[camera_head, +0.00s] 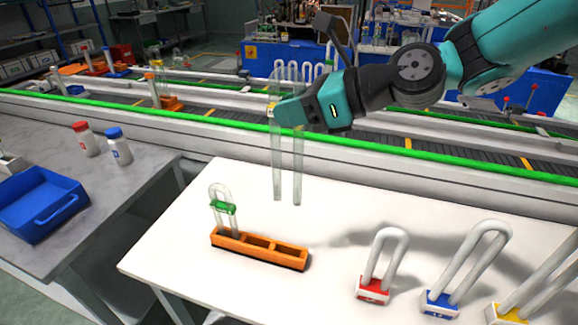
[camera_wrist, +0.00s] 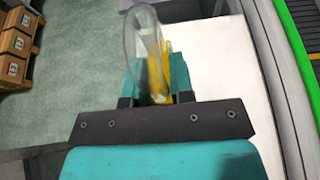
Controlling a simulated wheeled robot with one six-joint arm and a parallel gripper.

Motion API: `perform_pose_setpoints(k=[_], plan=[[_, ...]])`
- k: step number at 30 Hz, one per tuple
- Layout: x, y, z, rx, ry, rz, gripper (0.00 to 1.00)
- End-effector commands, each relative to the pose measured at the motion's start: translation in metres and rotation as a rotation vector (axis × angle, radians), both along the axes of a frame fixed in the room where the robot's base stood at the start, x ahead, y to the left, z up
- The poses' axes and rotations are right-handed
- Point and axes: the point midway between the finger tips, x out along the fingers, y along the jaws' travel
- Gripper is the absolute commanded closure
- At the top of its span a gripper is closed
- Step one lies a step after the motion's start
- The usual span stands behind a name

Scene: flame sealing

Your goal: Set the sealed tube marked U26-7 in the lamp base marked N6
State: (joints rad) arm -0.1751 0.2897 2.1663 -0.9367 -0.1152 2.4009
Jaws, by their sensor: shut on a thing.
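My gripper (camera_head: 284,108) is shut on a clear U-shaped tube (camera_head: 298,168), held in the air above the white table with its two legs hanging down. In the wrist view the tube (camera_wrist: 146,30) stands between the fingers, with a yellow part beside it. No marking on it can be read. At the table's right stand white U lamps in a red base (camera_head: 372,291), a blue base (camera_head: 438,304) and a yellow base (camera_head: 508,315), partly cut off by the frame. Which base is N6 cannot be read.
An orange rack (camera_head: 259,249) stands below the tube; its left slot holds a clear tube with a green band (camera_head: 222,207), its other slots look empty. The conveyor's green rail (camera_head: 380,151) runs behind the table. A blue tray (camera_head: 42,205) and bottles stand left.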

Motion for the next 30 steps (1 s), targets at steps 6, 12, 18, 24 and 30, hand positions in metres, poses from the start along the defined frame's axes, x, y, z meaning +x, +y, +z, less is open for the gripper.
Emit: perform_pose_setpoints(k=[6, 12, 18, 24, 30], plan=[[0.000, 0.000, 0.004, 0.000, 0.000, 0.000, 1.00], [0.000, 0.000, 0.001, 0.000, 0.001, 0.000, 1.00], [0.000, 0.000, -0.038, -0.001, 0.010, -0.002, 1.00], [-0.001, 0.000, -0.096, -0.002, 0.010, -0.002, 1.00], [0.000, 0.000, -0.138, 0.000, 0.005, -0.001, 1.00]])
